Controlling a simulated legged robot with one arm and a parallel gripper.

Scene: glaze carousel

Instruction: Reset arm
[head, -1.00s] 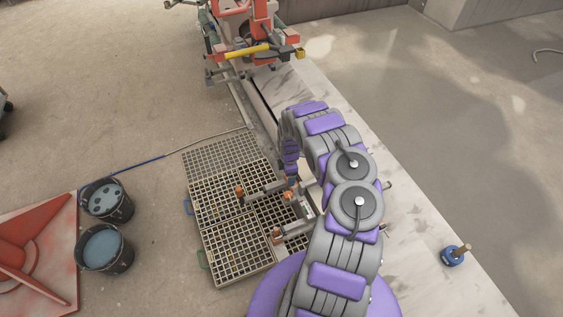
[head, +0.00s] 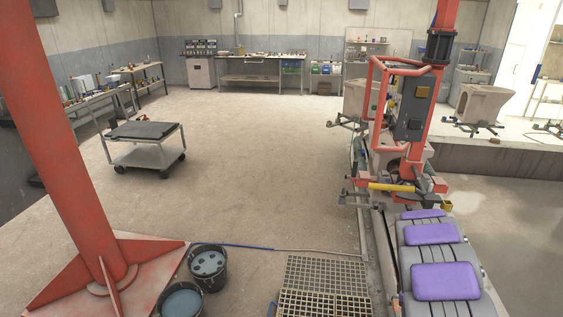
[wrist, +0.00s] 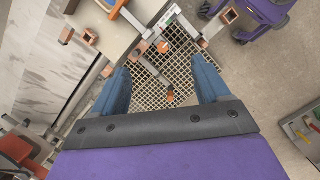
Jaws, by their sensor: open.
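My gripper (wrist: 160,92) shows in the wrist view with its two blue fingers wide apart and nothing between them. Beyond the fingers are a floor grating (wrist: 178,68) and grey metal bars with orange-brown ends (wrist: 140,48). In the head view my purple and grey arm rises at the lower right; my gripper is out of that picture.
Two dark buckets (head: 206,266) of liquid stand beside a red column base (head: 130,268). The grating (head: 325,272) lies right of them. A red-framed machine (head: 405,110) with a yellow bar stands ahead. A cart (head: 145,143) stands left. The middle floor is clear.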

